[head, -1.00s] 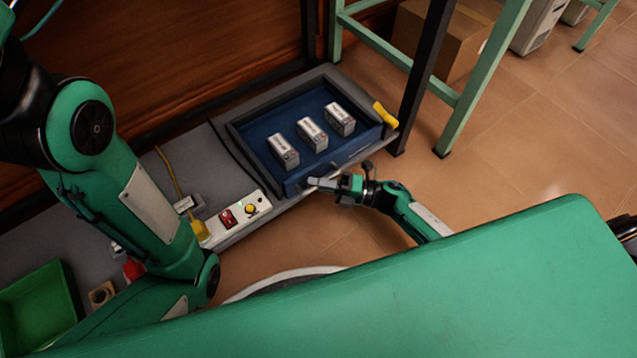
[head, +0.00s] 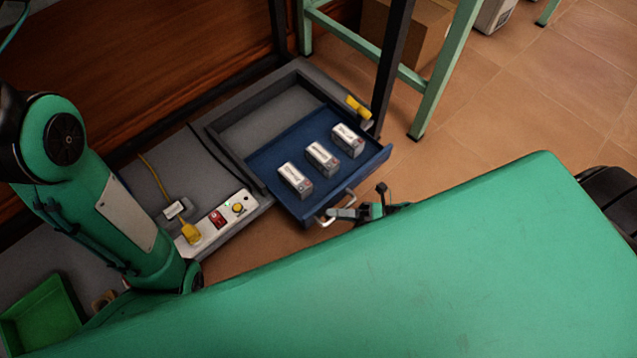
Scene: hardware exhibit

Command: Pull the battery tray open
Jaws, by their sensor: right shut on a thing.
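The blue battery tray (head: 278,143) stands pulled part way out of its grey housing (head: 229,123), toward me. Several inches of bare grey floor show behind it in the housing. Three white batteries, the left one (head: 294,180), the middle one (head: 322,158) and the right one (head: 348,140), stand in a row on the tray. A metal handle (head: 346,198) is on the tray's front. My right gripper (head: 340,213) is shut on the handle; my green body partly hides its arm. My left arm comes in from the left, but its gripper is out of sight.
A control strip (head: 223,219) with a red switch and a yellow knob lies left of the tray. A yellow part (head: 358,107) sits at the housing's right corner. Green table legs (head: 447,70) and a cardboard box (head: 408,30) stand behind. A green bin (head: 42,313) is at lower left.

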